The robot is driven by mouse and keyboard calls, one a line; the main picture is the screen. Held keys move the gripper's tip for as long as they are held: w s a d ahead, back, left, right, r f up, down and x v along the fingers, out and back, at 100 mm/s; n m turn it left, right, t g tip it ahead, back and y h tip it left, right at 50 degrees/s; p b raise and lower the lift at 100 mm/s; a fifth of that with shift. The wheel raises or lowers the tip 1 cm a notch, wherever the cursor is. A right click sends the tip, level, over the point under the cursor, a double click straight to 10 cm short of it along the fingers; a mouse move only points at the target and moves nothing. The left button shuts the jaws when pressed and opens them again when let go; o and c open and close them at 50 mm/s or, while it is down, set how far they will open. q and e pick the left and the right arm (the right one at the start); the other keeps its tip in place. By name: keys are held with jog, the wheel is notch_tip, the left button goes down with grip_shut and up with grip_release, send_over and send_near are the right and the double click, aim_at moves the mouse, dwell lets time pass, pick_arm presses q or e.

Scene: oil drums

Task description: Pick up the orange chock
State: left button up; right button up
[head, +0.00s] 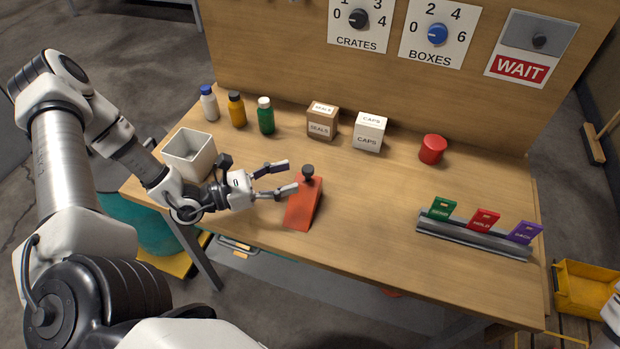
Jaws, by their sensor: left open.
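The orange chock (303,207) is a wedge with a dark knob on top. It stands near the front edge of the wooden table (380,233), left of the middle. My left gripper (287,179) is open, with its fingers pointing right toward the chock's knob. The lower fingertip is close to the chock's upper left side; I cannot tell whether it touches. The gripper holds nothing. My right gripper is not in view.
A white open bin (190,155) stands behind my left wrist. Three bottles (237,109), a SEALS box (321,121), a CAPS box (369,132) and a red cylinder (432,149) line the back. A card rack (473,237) is at right. The table's middle is clear.

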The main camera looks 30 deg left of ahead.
aim_at(308, 173)
pick_arm(q)
jog(key=x, duration=0.5)
jog(key=shift+w+d+f+b, duration=0.15)
jog(key=shift+w+d+b, duration=0.05)
jog(key=shift+b, duration=0.2)
grip_shut()
